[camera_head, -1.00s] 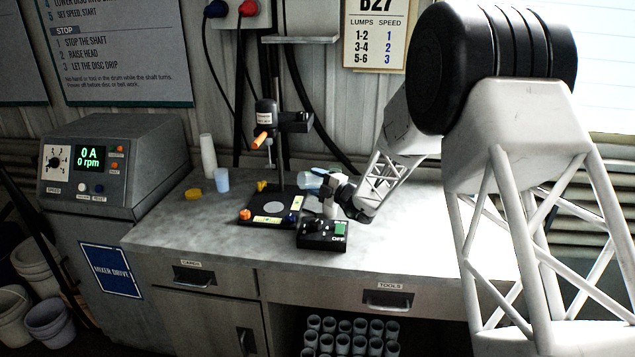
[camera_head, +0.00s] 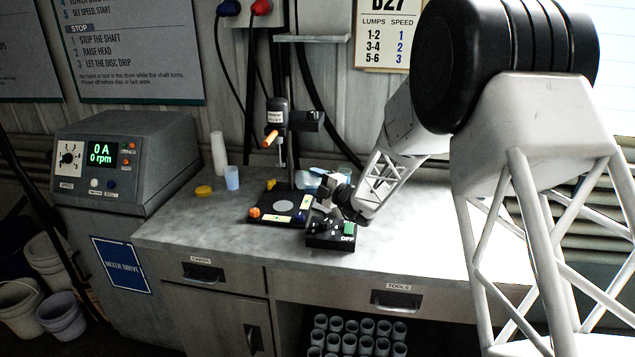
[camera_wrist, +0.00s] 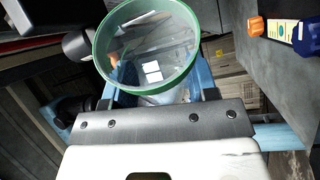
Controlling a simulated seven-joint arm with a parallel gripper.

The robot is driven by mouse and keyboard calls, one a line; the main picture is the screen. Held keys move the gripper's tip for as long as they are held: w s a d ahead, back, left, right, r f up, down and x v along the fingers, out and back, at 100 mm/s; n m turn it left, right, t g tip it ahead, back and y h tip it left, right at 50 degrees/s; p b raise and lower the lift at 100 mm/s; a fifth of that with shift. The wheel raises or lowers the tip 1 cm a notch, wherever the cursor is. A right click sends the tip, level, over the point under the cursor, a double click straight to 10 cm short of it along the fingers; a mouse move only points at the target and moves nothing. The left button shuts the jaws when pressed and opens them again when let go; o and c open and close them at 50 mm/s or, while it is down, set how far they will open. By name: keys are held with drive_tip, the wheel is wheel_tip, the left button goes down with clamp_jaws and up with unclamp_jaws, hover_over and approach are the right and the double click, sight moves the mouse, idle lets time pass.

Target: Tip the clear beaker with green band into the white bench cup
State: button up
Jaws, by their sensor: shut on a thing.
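The clear beaker with green band (camera_wrist: 150,50) fills the top of the wrist view, its round mouth and green rim facing the camera. My gripper (camera_wrist: 158,97) is shut on it, with blue fingers at its sides. In the head view my gripper (camera_head: 324,184) is above the bench, just right of the stand; the beaker there is a small pale-blue patch (camera_head: 307,180), and its tilt is hard to tell. A pale bluish-white cup (camera_head: 232,178) stands upright on the bench left of the stand, apart from the gripper. It may be the white bench cup; its inside is not visible.
The disperser stand (camera_head: 283,207) has a dark base with an orange knob. A black switch box (camera_head: 331,234) lies below my gripper. A yellow lid (camera_head: 204,190) and a tall white cylinder (camera_head: 219,153) are further left. The bench front left (camera_head: 200,235) is clear.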

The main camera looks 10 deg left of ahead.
sight(302, 172)
drive_tip(key=shift+s+a+r, duration=0.1)
drive_tip(key=shift+a+r, duration=0.05)
idle(0.4)
